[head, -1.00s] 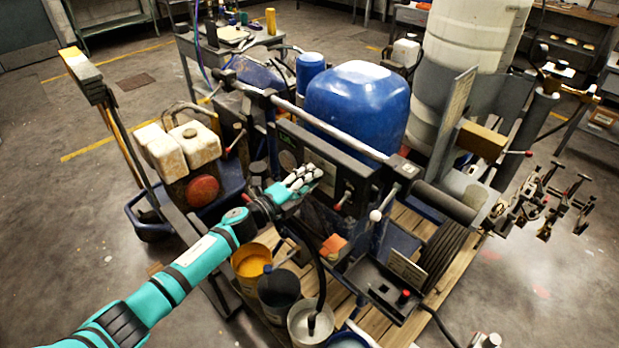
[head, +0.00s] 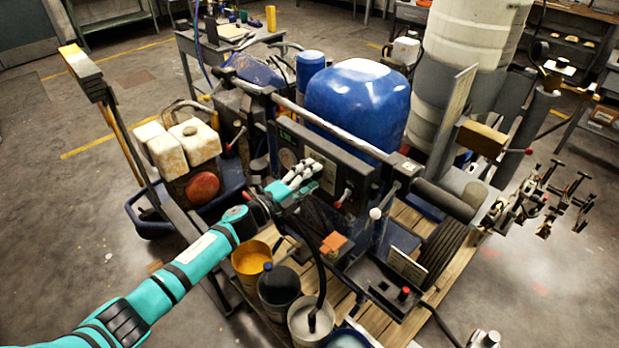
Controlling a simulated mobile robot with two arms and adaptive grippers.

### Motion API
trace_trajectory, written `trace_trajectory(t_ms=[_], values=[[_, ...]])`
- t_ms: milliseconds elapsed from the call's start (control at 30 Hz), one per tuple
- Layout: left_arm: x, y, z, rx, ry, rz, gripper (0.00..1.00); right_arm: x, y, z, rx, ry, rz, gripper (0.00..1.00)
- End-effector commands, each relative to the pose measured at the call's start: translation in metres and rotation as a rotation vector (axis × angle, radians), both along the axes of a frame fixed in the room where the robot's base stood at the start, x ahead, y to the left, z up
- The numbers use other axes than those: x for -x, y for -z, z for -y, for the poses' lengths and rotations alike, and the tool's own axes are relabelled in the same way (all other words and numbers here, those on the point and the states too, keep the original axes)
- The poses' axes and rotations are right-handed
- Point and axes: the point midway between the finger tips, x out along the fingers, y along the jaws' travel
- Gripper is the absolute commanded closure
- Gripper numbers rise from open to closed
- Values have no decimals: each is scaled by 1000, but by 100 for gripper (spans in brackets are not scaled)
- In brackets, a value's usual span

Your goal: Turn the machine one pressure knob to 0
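The line striper machine has a dark control panel (head: 338,160) below its long handlebar. A small green lit display (head: 285,135) and a round dial (head: 288,158) show on the panel's left part; I cannot read the number surely. My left gripper (head: 306,174), with pale grey fingers on a teal arm, is in front of the panel, just right of and below the dial. It covers part of the panel, and I cannot tell whether it touches. No pressure knob can be made out clearly. The fingers' opening is unclear. My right gripper is not in view.
A blue tank (head: 358,105) stands behind the panel. A lever with a red tip (head: 338,204) sticks out right of my gripper. A yellow paint bucket (head: 251,258) and other buckets stand below the arm. Stained white jugs (head: 195,143) are at the left.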

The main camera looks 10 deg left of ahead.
Motion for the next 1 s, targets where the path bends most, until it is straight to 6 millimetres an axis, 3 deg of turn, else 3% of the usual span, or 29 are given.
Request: trace_trajectory(t_ms=[233,700,1000], values=[[8,0,-6,-1,-1,1,45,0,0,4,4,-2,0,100],[84,1,-55,-1,0,-2,45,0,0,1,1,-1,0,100],[100,0,-66,1,0,1,45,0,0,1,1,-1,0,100]])
